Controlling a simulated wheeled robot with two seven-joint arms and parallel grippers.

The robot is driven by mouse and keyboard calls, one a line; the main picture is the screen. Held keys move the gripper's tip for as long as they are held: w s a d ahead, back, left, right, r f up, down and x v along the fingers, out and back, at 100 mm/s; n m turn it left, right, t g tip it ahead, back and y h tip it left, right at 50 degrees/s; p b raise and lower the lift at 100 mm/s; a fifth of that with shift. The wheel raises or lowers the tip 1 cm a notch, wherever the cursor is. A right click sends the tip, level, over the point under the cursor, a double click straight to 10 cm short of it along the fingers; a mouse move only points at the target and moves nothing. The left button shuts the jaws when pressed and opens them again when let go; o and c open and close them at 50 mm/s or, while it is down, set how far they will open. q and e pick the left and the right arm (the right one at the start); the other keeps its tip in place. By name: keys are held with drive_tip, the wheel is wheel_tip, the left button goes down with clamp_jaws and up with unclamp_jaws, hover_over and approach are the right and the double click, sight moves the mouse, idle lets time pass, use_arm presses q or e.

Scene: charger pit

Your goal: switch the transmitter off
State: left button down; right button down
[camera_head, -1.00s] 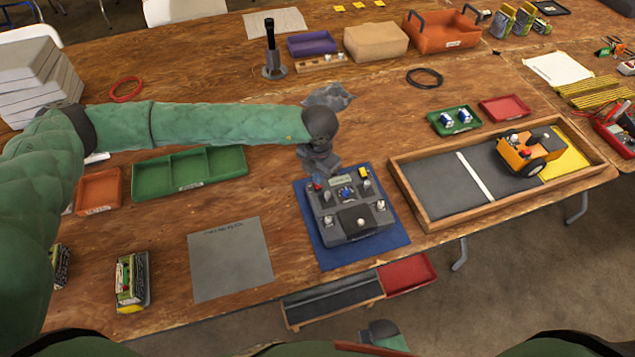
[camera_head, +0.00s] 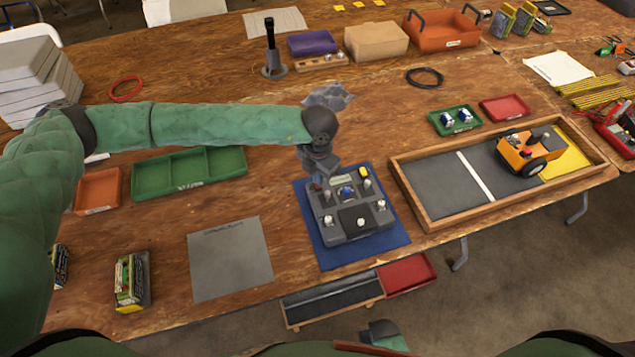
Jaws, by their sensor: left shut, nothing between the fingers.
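The transmitter (camera_head: 340,226) is a grey box with several sticks and knobs, a blue knob and a yellow button, lying on a blue mat (camera_head: 376,247) at the table's front edge. My left gripper (camera_head: 317,184) is shut and empty. It points down at the transmitter's back left corner, close to a small red part there. I cannot tell whether it touches. The gripper partly hides that corner, so the switch's position is not clear.
A wooden-rimmed pit (camera_head: 432,221) with an orange vehicle (camera_head: 522,153) stands right of the transmitter. A grey mat (camera_head: 230,262) lies to the left, with a green tray (camera_head: 190,175) behind it. A low tray with a red section (camera_head: 407,274) sits in front.

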use_arm(q)
drive_tip(key=shift+f+b, duration=0.65)
drive_tip(key=shift+f, duration=0.05)
idle(0.4)
drive_tip(key=shift+r, duration=0.1)
drive_tip(key=shift+r+p, duration=0.4)
drive_tip(key=shift+r, duration=3.05)
